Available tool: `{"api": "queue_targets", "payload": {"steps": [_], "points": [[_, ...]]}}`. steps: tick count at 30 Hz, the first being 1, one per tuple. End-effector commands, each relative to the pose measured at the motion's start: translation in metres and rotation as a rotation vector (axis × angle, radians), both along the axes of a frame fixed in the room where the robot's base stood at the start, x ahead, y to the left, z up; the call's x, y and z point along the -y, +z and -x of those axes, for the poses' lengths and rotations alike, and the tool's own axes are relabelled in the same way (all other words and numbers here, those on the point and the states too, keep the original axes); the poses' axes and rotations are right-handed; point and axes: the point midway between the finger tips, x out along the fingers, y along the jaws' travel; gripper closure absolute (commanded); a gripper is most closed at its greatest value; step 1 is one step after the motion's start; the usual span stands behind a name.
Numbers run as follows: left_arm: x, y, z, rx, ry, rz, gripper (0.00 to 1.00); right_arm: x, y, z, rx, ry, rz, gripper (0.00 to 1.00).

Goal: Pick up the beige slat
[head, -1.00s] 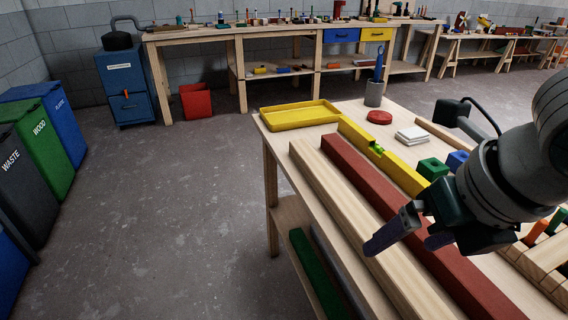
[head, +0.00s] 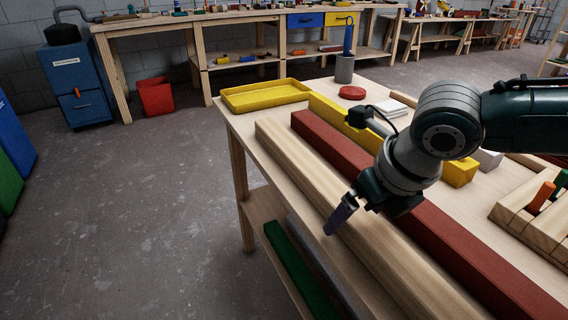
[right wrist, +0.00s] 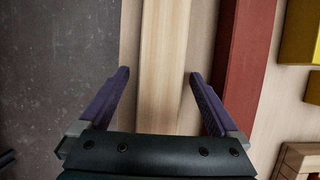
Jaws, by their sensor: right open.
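The beige slat (head: 310,172) is a long pale wooden batten lying along the left edge of the workbench, beside the red batten. My right gripper (head: 342,214) is at the slat; in the head view one finger shows clearly on its left side. In the right wrist view the slat (right wrist: 164,70) runs up the middle between the two purple fingers (right wrist: 158,90). The fingers are open, with a gap to the slat on each side. My left gripper is not in view.
The red batten (head: 330,143) lies close to the right of the slat, and a yellow batten (head: 328,110) lies beyond it. A yellow tray (head: 262,107), pen cup (head: 344,70) and red disc (head: 352,92) stand at the far end. A wooden rack (head: 545,225) is at right.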

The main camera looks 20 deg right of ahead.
Motion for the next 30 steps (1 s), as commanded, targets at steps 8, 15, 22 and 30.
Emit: {"api": "queue_targets", "payload": {"steps": [8,15,22,30], "points": [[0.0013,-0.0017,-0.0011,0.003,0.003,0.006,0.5,-0.0003,-0.0058,-0.0025,0.0,0.0,0.0,0.03],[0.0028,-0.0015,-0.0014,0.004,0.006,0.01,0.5,-0.0003,-0.0058,-0.0022,0.0,0.0,0.0,0.26],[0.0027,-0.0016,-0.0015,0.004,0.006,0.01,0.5,-0.0003,-0.0058,-0.0021,0.0,0.0,0.0,0.52],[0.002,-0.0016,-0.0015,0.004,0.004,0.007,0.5,-0.0003,-0.0059,-0.002,0.0,0.0,0.0,0.82]]}}
